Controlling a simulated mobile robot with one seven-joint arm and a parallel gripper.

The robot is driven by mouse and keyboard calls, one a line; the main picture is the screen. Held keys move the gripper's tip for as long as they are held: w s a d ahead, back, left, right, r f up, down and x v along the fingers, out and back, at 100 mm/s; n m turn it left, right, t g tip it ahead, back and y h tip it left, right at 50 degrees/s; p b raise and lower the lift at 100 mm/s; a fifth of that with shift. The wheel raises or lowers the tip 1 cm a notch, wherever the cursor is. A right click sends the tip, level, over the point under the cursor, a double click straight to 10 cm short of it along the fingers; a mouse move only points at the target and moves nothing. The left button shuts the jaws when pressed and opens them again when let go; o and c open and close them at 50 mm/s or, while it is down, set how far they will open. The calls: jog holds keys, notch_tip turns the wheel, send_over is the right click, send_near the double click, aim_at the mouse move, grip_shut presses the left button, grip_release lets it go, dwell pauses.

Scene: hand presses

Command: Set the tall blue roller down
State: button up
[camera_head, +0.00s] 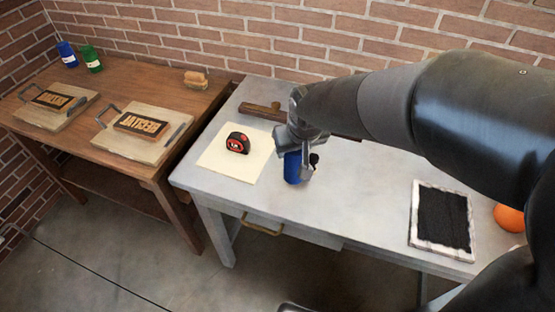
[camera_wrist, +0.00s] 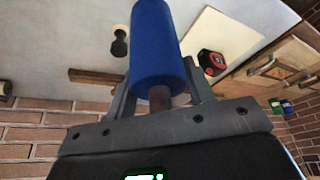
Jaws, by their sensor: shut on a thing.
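The tall blue roller (camera_head: 293,168) is upright or nearly so in my gripper (camera_head: 299,148), over the grey table (camera_head: 350,185) to the right of the white paper. In the wrist view the blue roller (camera_wrist: 154,45) points away from me between the two fingers of my gripper (camera_wrist: 160,88), with a brown part at its near end. My gripper is shut on it. I cannot tell whether its lower end touches the table. My wrist hides part of its top.
A small dark knobbed thing (camera_head: 314,159) stands close right of the roller. A red-black tape measure (camera_head: 238,143) lies on the paper (camera_head: 215,164). A wooden bar (camera_head: 262,112) lies behind. An ink pad (camera_head: 442,221) and orange ball (camera_head: 509,217) are right; bare tabletop lies between.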

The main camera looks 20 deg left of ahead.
jog(key=a+f, duration=0.5)
jog(key=f, duration=0.2)
jog(key=shift+s, duration=0.35)
jog(key=shift+f, duration=0.15)
jog(key=o, duration=1.3)
jog(key=v, duration=1.2)
jog(key=shift+r, duration=0.25)
jog(key=shift+w, duration=0.1)
